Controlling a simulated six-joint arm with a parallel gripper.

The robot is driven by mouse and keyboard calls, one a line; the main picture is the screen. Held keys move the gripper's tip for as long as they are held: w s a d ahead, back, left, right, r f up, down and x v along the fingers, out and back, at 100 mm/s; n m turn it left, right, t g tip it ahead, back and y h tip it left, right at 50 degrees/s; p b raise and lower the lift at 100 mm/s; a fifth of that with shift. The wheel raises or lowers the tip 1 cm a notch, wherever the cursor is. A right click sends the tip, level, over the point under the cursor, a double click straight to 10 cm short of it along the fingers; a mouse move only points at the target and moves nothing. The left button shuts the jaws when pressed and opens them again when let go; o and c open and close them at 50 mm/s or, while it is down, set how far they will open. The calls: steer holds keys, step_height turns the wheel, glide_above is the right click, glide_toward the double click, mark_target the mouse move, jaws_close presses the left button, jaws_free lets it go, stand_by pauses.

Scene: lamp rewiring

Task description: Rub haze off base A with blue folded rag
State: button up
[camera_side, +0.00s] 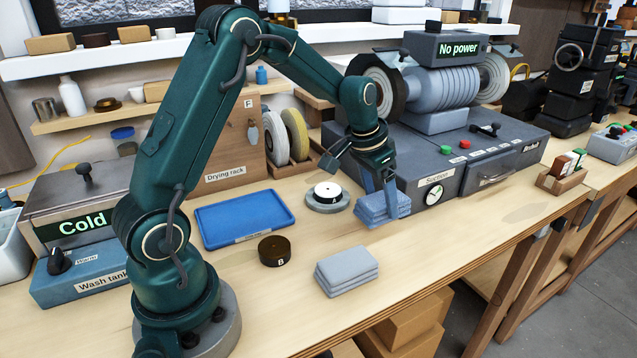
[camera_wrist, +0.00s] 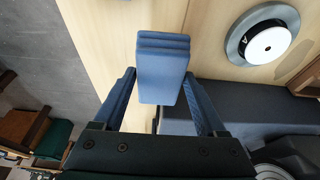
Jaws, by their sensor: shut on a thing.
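A blue folded rag (camera_side: 376,210) is in my gripper (camera_side: 389,196), in front of the suction box. In the wrist view the rag (camera_wrist: 162,65) lies between the two fingers of my gripper (camera_wrist: 158,82), which is shut on it. Whether the rag touches the bench is hard to tell. Base A (camera_side: 327,190) is a white disc with a dark centre, seated on a round grey holder (camera_side: 327,204) left of the rag. Base A (camera_wrist: 267,46) also shows at the upper right of the wrist view, apart from the rag. Any haze on it is too small to make out.
A dark brown base B (camera_side: 273,251) and a grey folded cloth stack (camera_side: 347,273) sit on the bench nearer the front. A blue tray (camera_side: 243,222) lies left of base A. The suction box (camera_side: 437,194) and polishing machine marked "No power" (camera_side: 447,75) stand behind the rag.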

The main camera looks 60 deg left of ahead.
steer(key=shift+s+d+r+m, duration=0.15)
steer(key=shift+m, duration=0.35)
steer(key=shift+a+r, duration=0.25)
steer(key=shift+a, duration=0.05)
steer(key=a+r, duration=0.3)
steer(key=a, duration=0.4)
steer(key=n, duration=0.1)
glide_above(324, 191)
steer(key=shift+a+f, duration=0.1)
steer(key=shift+f, duration=1.2)
